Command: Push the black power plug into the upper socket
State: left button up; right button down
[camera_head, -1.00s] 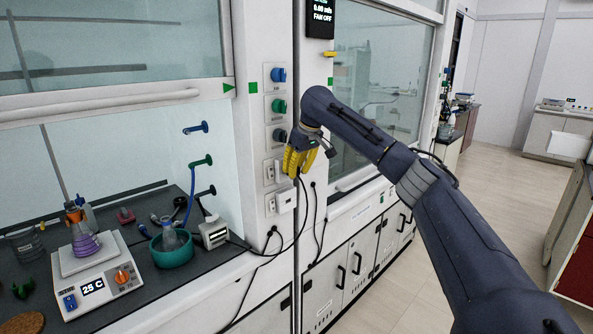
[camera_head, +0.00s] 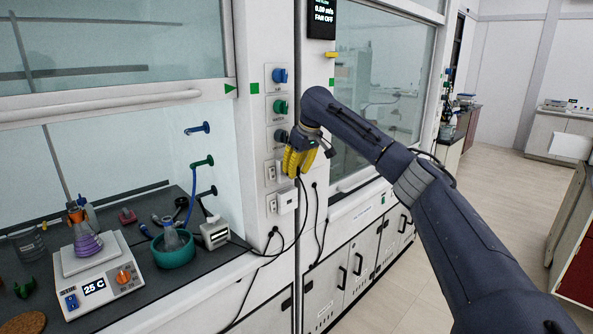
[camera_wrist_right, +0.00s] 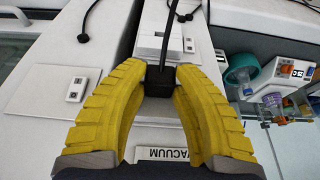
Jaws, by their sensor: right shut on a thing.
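My right gripper (camera_head: 297,164) is at the white post between the fumehoods. In the right wrist view its yellow fingers (camera_wrist_right: 160,88) are shut on the black power plug (camera_wrist_right: 159,79), whose cord runs up the picture. In the head view the fingers hide the plug. The upper socket (camera_head: 270,173) is on the post just left of the fingers, partly covered by them. The plug faces the white post surface; whether its pins touch or enter the socket is hidden. My left gripper is in neither view.
The lower socket (camera_head: 271,205) has a white box (camera_head: 287,200) beside it. Blue and green knobs (camera_head: 280,106) sit above. Dark cables (camera_head: 300,230) hang below the gripper. A hotplate (camera_head: 100,285) and a teal bowl (camera_head: 172,252) stand on the left bench.

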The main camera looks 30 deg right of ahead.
jog(key=c, duration=1)
grip_release()
jog(key=shift+w, duration=0.1)
jog(key=a+v, duration=0.1)
jog(key=v, duration=1.1)
jog(key=shift+d, duration=0.45)
